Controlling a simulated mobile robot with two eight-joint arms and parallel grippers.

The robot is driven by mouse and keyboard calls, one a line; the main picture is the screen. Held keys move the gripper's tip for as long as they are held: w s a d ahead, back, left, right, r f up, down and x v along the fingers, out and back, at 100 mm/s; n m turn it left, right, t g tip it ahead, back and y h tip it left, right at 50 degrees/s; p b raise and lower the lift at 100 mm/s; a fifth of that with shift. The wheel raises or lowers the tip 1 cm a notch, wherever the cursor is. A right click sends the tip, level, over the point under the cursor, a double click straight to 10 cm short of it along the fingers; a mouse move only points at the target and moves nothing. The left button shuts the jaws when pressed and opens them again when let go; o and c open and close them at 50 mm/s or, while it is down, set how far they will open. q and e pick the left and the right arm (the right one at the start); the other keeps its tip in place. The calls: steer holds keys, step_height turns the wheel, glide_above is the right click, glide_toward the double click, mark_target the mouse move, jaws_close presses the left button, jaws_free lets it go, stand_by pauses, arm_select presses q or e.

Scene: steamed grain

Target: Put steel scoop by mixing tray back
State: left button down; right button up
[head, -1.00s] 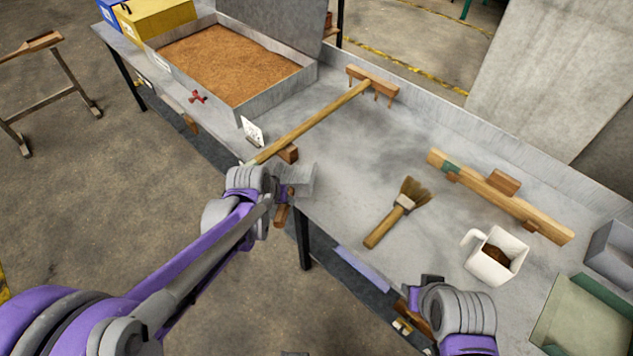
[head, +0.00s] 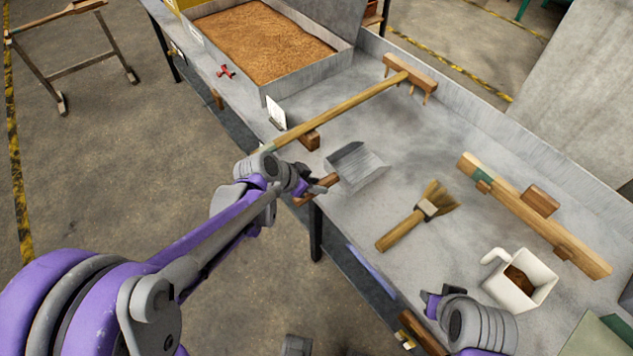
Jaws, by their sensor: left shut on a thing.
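The steel scoop (head: 357,167) has a grey open pan and a short wooden handle. My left gripper (head: 312,188) is shut on that handle at the table's front edge. The pan is over the grey table top, behind and right of the gripper. I cannot tell whether it touches the table. The mixing tray (head: 304,78), a grey box full of brown grain, stands at the back left. My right gripper (head: 432,302) is low at the table's front edge, beside the white mug; its fingers are too unclear to tell open or shut.
A wooden rake (head: 345,107) lies across the table (head: 420,140) between tray and scoop, near a small white card (head: 276,112). A brush (head: 418,215), a long wooden bar (head: 530,213) and a white mug (head: 520,281) lie to the right. A red item (head: 226,71) sits by the tray.

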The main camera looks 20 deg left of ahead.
arm_select(q)
steer(key=shift+f+b, duration=2.5)
steer(key=shift+f, duration=1.05)
steer(key=shift+s+a, duration=0.1)
steer(key=shift+f+b, duration=0.3)
steer(key=shift+f, duration=0.1)
steer(key=shift+c, duration=2.4)
jaws_free()
steer(key=p+v, duration=0.2)
steer(key=v, duration=0.8)
steer(key=shift+r, duration=0.35)
